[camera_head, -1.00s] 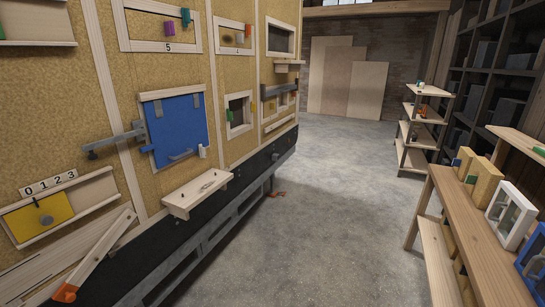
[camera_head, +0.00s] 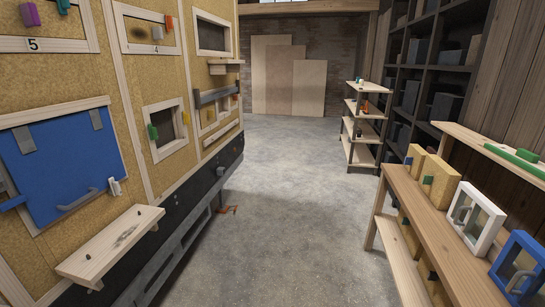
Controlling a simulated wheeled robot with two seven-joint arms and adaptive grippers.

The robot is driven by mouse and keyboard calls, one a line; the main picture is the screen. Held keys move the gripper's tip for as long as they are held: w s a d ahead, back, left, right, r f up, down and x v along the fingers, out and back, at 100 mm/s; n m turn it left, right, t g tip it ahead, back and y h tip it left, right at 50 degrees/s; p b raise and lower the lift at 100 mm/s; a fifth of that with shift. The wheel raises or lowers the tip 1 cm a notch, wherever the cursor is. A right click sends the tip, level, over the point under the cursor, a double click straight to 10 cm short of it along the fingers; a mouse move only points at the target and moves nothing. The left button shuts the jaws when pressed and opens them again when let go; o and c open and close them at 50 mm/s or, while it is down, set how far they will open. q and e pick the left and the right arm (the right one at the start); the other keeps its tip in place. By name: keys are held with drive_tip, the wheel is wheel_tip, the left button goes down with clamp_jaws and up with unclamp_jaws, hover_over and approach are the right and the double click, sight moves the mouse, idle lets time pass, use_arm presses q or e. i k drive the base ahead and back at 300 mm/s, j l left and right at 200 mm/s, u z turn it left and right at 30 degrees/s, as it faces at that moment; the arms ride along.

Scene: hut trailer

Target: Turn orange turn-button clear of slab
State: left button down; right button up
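Neither of my grippers is in view. A reddish-pink piece (camera_head: 169,23) sits on that frame's right edge. I cannot tell whether either is the orange turn-button. No slab is clearly identifiable beside them. A blue panel (camera_head: 62,150) with grey hinges and a grey handle fills a wooden frame at left, with a white catch (camera_head: 115,187) at its lower right.
A wooden ledge (camera_head: 110,243) juts from the wall at lower left. Grey floor (camera_head: 285,210) is open in the middle. A wooden bench (camera_head: 440,240) with framed pieces stands at right. A small shelf rack (camera_head: 365,125) and plywood sheets (camera_head: 290,80) stand farther back.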

sight(169, 19)
drive_tip(key=i+z, duration=0.2)
drive_tip(key=i, duration=1.4)
drive_tip(key=i+l+u, duration=0.2)
drive_tip(key=i+u, duration=0.15)
drive_tip(key=i, duration=0.2)
drive_tip(key=i+l+u, duration=0.85)
drive_tip(key=i+l, duration=0.15)
drive_tip(key=i+l+u, duration=0.1)
drive_tip(key=i+l, duration=0.2)
drive_tip(key=l, duration=0.15)
